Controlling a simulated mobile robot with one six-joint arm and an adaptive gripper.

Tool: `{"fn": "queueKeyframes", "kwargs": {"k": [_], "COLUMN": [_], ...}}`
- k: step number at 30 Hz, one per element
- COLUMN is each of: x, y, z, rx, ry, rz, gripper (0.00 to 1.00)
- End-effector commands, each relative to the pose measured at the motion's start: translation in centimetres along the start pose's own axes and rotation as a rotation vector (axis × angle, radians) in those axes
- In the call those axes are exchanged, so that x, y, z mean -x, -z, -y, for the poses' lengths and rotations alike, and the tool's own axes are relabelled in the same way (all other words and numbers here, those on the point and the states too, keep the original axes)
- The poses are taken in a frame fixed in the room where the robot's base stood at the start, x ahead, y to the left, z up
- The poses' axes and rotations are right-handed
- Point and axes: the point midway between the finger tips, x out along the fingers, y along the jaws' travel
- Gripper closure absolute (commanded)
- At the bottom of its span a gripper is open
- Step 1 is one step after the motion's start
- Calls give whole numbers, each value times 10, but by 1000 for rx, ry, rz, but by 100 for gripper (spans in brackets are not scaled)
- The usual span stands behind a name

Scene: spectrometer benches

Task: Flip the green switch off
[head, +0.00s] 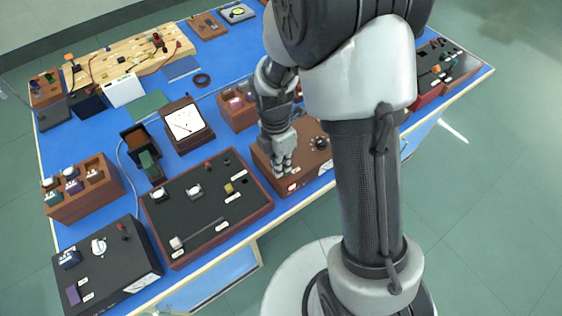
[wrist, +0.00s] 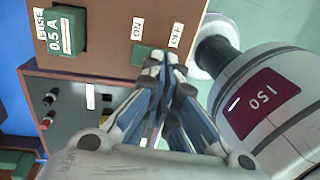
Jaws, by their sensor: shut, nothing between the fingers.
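The green switch (wrist: 141,55) shows in the wrist view on the brown panel, close beside my fingertips and partly covered by them. An ON label (wrist: 138,28) and a second label (wrist: 177,35), apparently OFF, stand above it. My gripper (wrist: 167,64) is shut and empty, its tips at the switch's right side in the picture; whether they touch it I cannot tell. In the head view my gripper (head: 283,172) points down over the front part of a brown box (head: 262,166), and the switch cannot be made out there.
A green fuse block (wrist: 66,31) marked 0.5 A sits on the same panel. A dark panel box (head: 205,215) lies left of the brown box, with a black box (head: 105,270) further left. A meter (head: 186,122) stands behind. The blue bench (head: 75,235) is crowded.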

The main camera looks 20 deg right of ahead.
Motion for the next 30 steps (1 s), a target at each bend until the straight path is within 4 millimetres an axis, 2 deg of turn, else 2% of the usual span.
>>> {"fn": "queueKeyframes", "kwargs": {"k": [18,30], "x": [-8,-3], "y": [0,0], "z": [3,-13], "rx": [0,1], "ry": [2,-1], "rz": [0,0], "gripper": [100,100]}}
